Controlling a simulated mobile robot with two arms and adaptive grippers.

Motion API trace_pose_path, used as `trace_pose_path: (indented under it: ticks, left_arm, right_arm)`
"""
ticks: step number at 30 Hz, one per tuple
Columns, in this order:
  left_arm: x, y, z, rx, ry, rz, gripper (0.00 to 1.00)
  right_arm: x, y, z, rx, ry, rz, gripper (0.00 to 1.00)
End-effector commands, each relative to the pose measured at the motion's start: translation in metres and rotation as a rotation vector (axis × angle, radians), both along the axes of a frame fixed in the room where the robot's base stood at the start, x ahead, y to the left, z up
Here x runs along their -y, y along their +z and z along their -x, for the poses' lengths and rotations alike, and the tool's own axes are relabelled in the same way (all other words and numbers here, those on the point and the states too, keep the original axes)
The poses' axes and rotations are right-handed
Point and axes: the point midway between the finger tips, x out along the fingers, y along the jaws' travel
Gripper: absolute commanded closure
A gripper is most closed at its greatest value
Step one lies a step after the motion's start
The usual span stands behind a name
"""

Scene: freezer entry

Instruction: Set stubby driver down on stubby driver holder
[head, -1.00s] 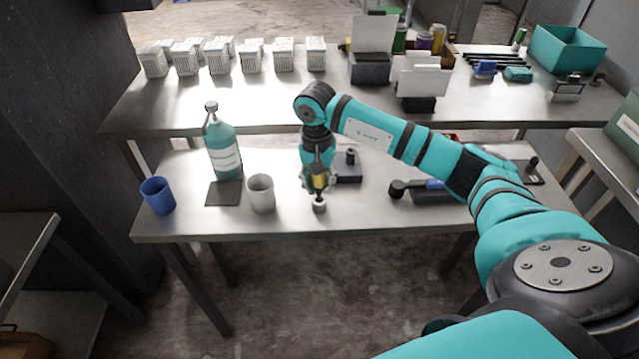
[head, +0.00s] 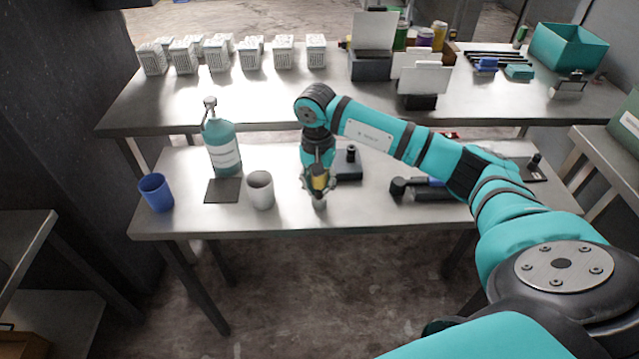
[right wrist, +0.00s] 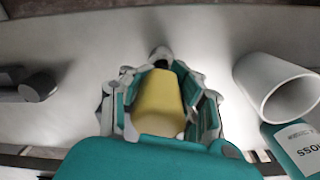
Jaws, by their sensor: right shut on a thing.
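The stubby driver has a yellow handle (head: 319,181) and stands about upright between the fingers of my right gripper (head: 318,187). In the right wrist view, the teal-padded fingers (right wrist: 163,105) are shut around the yellow handle (right wrist: 158,103). A small pale round piece, apparently the stubby driver holder (head: 319,204), stands on the front table directly under the gripper. The driver's lower end is hidden by the fingers, so I cannot tell whether it touches the holder. My left gripper is not in view.
On the front table (head: 290,226), a white cup (head: 260,191), a blue cup (head: 156,193) and a teal bottle (head: 222,148) stand to the left. A dark block with a post (head: 349,165) is just behind right. A black tool (head: 420,188) lies further right.

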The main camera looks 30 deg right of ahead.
Motion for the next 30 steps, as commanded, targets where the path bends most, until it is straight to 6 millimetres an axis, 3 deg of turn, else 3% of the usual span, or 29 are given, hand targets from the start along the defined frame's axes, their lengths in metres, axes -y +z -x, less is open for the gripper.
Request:
trace_pose_path:
  ticks: [24,25,30]
  left_arm:
    - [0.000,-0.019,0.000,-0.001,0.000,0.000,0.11]
    - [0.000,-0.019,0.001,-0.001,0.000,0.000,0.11]
    - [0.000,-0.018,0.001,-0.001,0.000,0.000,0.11]
  right_arm:
    - [0.000,-0.022,0.000,0.001,0.000,-0.001,1.00]
    - [0.000,-0.021,0.000,0.001,0.000,-0.001,0.77]
    - [0.000,-0.021,0.000,-0.001,0.000,-0.001,0.55]
